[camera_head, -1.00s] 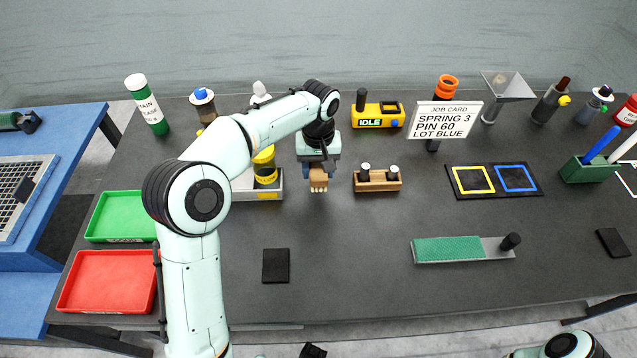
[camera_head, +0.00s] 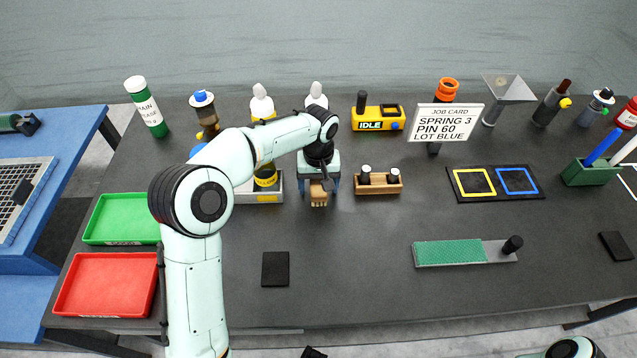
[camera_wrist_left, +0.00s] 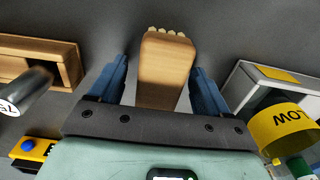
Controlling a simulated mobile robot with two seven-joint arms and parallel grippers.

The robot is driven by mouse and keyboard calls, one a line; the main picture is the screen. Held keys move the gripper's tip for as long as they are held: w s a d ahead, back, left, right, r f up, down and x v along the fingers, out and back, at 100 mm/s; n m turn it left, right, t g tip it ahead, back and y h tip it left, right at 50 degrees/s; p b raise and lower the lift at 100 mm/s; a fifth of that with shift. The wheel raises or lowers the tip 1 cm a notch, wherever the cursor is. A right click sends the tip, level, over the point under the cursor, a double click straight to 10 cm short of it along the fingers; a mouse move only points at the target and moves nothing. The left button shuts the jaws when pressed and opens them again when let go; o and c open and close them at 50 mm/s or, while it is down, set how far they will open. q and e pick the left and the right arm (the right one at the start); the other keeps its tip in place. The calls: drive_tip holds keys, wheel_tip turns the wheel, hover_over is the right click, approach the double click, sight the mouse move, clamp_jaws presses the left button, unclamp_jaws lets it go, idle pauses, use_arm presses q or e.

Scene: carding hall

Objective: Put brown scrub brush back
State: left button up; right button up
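The brown scrub brush (camera_head: 319,193) has a wooden body with pale bristles at its near end. It is at the middle of the dark table, below my left gripper (camera_head: 319,186). In the left wrist view the brush (camera_wrist_left: 165,72) lies between the two blue fingers of my left gripper (camera_wrist_left: 160,82). The fingers stand apart, with a clear gap on the left side and little or none on the right. Part of the brush is hidden under the gripper. I cannot tell if it rests flat on the table. My right gripper is out of view.
A yellow IDLE box (camera_head: 378,118) stands behind. The table in front is clear up to a black pad (camera_head: 275,269).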

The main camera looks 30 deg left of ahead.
sight(319, 181)
use_arm(q)
wheel_tip(319, 181, up, 12)
drive_tip(key=p, duration=0.2)
drive_tip(key=shift+r, duration=0.2)
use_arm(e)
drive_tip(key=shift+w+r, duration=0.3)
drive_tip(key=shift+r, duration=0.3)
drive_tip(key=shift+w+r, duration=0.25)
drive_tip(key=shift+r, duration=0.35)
